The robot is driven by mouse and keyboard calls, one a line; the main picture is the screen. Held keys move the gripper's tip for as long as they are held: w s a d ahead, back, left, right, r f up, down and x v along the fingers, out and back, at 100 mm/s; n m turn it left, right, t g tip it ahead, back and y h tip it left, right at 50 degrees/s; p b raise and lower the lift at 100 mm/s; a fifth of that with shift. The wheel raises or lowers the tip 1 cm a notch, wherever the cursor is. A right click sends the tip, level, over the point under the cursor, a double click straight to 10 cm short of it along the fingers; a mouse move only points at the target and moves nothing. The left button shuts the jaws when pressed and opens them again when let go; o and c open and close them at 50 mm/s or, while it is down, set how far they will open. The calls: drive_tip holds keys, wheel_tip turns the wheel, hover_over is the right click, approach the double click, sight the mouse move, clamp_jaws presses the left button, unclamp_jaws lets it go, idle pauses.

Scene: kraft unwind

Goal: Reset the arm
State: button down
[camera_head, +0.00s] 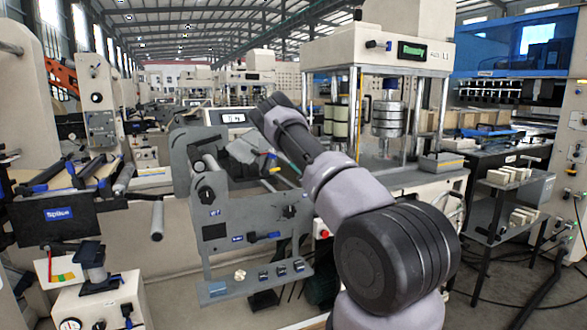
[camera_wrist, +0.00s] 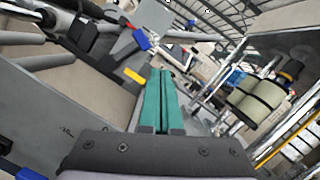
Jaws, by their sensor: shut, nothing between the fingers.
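My arm (camera_head: 350,190) reaches up from the lower right of the head view, in front of a grey machine frame. My gripper (camera_wrist: 161,76) shows in the wrist view with its two green fingers side by side, shut and empty. In the head view the gripper is mostly hidden behind my arm, and I cannot make out its fingertips there. The fingers point out over the machinery, and I cannot tell how far they are from it.
The grey machine frame (camera_head: 225,215) with rollers and small knobs stands close. A white press machine (camera_head: 380,60) with stacked cylinders (camera_head: 388,118) is behind my arm. A dark shelf rack (camera_head: 500,205) holds pale blocks at right.

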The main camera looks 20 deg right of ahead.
drive_tip(key=s+d+r+m+h, duration=0.1)
drive_tip(key=d+r+m+h, duration=0.15)
drive_tip(key=r+m, duration=0.3)
drive_tip(key=s+d+r+m+g+h, duration=0.1)
drive_tip(key=r+m+h, duration=0.3)
drive_tip(key=m, duration=0.2)
drive_tip(key=s+d+r+m+h, duration=0.1)
drive_tip(key=d+r+m+h, duration=0.15)
drive_tip(key=r+m, duration=0.3)
drive_tip(key=s+a+r+m+g, duration=0.35)
drive_tip(key=s+r+m, duration=0.35)
drive_tip(key=m, duration=0.7)
drive_tip(key=s+a+r+m+g+y, duration=0.2)
drive_tip(key=s+a+m, duration=0.45)
drive_tip(key=s, duration=0.45)
drive_tip(key=s+a+r+m+g+y, duration=0.25)
drive_tip(key=s+a+m, duration=0.25)
drive_tip(key=s+a, duration=0.45)
drive_tip(key=s+a+f+m+g+y, duration=0.1)
drive_tip(key=s+a+m+g, duration=0.1)
drive_tip(key=s, duration=0.8)
drive_tip(key=s+a+f+m+g+y, duration=0.2)
drive_tip(key=s+a+m, duration=0.2)
drive_tip(key=s, duration=0.7)
drive_tip(key=shift+a+f, duration=0.3)
drive_tip(key=shift+a, duration=0.5)
